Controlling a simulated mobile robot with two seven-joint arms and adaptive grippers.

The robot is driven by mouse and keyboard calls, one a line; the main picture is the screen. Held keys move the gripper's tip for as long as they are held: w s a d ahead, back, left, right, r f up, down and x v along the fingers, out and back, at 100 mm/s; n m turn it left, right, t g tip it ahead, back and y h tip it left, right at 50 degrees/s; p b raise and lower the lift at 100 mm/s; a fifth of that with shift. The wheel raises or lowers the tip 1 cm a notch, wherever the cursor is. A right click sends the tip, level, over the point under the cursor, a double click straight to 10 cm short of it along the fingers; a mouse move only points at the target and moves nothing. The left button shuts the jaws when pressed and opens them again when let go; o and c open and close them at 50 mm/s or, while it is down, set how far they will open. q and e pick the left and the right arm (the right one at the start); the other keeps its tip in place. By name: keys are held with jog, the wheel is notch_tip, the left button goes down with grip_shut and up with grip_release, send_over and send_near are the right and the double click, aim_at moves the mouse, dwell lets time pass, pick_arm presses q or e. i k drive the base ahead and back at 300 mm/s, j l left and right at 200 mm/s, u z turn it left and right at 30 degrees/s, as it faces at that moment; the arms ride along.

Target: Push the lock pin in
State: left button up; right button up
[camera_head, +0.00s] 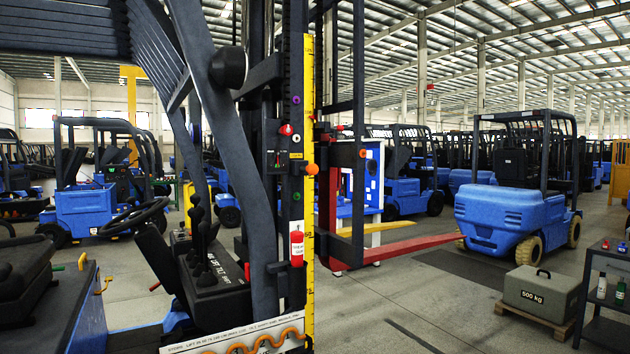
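A forklift mast (288,200) stands upright in the middle, dark, with a yellow measuring scale (309,130) along it. Several small coloured knobs sit on the mast: a red one (286,130), an orange one (312,168) beside the scale, and a small purple one (296,99) higher up. I cannot tell which of them is the lock pin, or how far any of them stands out. A red tag (297,246) hangs lower on the mast. Neither of my grippers is in view.
Dark levers on a console (215,272) and a steering wheel (134,217) lie left of the mast. Red forks (410,248) reach out to the right. A 500 kg weight (540,293) sits on a pallet, near a dark cart (607,290). Floor between forks and pallet is clear.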

aim_at(312, 169)
jog(key=i+l, duration=0.3)
jog(key=i, duration=0.2)
jog(key=i+l, duration=0.3)
jog(key=i, duration=0.25)
jog(key=l+z, duration=0.05)
